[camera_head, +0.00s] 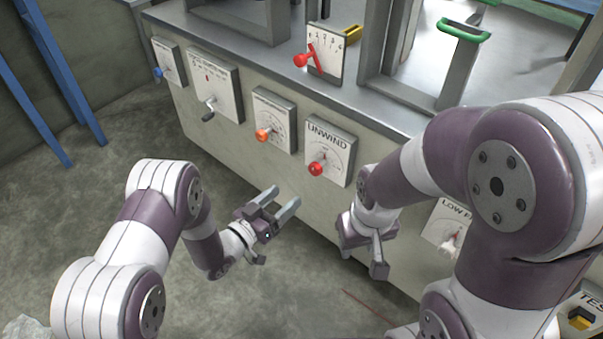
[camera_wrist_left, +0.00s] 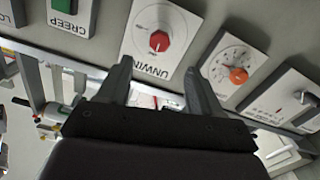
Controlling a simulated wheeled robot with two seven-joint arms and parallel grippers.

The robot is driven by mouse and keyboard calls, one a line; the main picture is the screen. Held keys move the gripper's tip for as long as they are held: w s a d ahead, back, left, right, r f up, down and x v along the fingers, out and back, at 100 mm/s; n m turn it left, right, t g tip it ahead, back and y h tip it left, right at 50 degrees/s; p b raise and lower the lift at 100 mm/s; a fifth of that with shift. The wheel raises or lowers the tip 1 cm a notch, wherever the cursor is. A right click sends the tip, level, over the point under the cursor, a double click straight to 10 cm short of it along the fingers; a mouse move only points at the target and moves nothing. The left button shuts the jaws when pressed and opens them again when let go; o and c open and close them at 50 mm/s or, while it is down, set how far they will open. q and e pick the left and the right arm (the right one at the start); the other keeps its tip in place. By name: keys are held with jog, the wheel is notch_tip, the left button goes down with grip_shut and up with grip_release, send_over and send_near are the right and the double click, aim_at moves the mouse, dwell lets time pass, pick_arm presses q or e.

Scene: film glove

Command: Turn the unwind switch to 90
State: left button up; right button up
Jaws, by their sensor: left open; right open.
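The unwind switch is a red knob (camera_head: 316,168) on a white dial plate marked UNWIND (camera_head: 333,151), on the front of the machine cabinet. In the left wrist view the red knob (camera_wrist_left: 159,41) shows above and between my fingers, with the plate upside down. My left gripper (camera_head: 282,203) is open and empty, below and left of the knob and apart from it. It also shows in the left wrist view (camera_wrist_left: 157,80). My right gripper (camera_head: 364,250) hangs to the right of the UNWIND plate, below it, with nothing seen in it. The exact knob angle is too small to read.
An orange knob (camera_head: 263,134) sits just left of the UNWIND plate. A dark crank lever (camera_head: 209,108) and a blue knob (camera_head: 158,72) are farther left. A red lever (camera_head: 304,59) stands on the cabinet top.

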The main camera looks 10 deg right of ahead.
aim_at(313, 171)
pick_arm(q)
jog(key=b+x, duration=0.4)
jog(key=x, duration=0.8)
jog(key=shift+r+b, duration=0.1)
jog(key=shift+b, duration=0.3)
jog(key=shift+w+d+r, duration=0.1)
jog(key=shift+w+d, duration=0.1)
jog(key=shift+d, duration=0.1)
jog(key=c, duration=1.1)
